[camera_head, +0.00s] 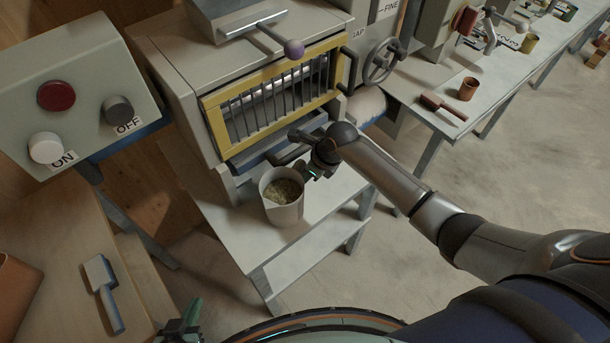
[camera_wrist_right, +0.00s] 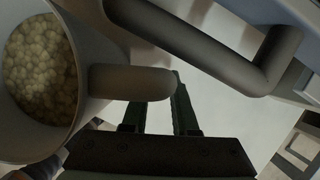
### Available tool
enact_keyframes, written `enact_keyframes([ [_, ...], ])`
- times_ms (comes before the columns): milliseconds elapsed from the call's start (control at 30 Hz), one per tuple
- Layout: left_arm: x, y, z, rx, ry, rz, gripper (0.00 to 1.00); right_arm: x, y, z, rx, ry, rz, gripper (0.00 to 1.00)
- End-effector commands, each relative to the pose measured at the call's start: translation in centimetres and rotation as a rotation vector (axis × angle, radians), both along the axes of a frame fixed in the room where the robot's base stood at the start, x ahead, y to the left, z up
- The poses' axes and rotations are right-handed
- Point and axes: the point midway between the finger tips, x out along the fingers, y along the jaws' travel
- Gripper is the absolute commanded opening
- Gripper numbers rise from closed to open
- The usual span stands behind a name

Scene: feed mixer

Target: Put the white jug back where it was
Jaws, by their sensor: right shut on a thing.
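The white jug (camera_head: 284,207) holds pale, grainy feed. It is upright over the light table top (camera_head: 233,222) in front of the mixer machine; I cannot tell whether its base touches the table. My right gripper (camera_head: 310,172) is at the jug's right side. In the right wrist view the jug (camera_wrist_right: 93,45) fills the left part. Its handle (camera_wrist_right: 132,82) lies at the fingers of the right gripper (camera_wrist_right: 158,105), which is shut on it. My left gripper (camera_head: 188,318) shows only partly at the bottom edge, away from the jug; its opening is unclear.
The machine's yellow barred guard (camera_head: 213,118) and a dark bar handle (camera_wrist_right: 215,45) are close behind the right gripper. An ON/OFF box (camera_head: 85,75) stands at left. A brown cup (camera_head: 468,89) stands on the far bench.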

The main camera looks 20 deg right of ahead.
Motion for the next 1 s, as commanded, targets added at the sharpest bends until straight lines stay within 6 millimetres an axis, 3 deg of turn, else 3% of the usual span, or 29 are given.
enact_keyframes([
  [133, 0.0, 0.0, 0.0, 0.000, 0.000, 0.000, 0.00, 0.1, 0.1, -0.1, 0.002, -0.002, -0.001, 0.00],
  [167, 0.0, 0.0, 0.0, 0.000, 0.000, 0.000, 0.00, 0.0, 0.0, -0.2, 0.000, 0.000, 0.000, 0.29],
  [400, 0.0, 0.0, 0.0, 0.000, 0.000, 0.000, 0.00, 0.0, 0.0, -0.2, -0.001, 0.001, 0.000, 0.56],
  [767, 0.0, 0.0, 0.0, 0.000, 0.001, 0.000, 0.00, -0.1, -0.1, 0.2, -0.001, 0.001, 0.000, 0.57],
  [1000, 0.0, 0.0, -0.2, 0.000, 0.001, 0.000, 0.00, -1.0, -0.9, 3.1, -0.001, -0.003, 0.001, 0.57],
])
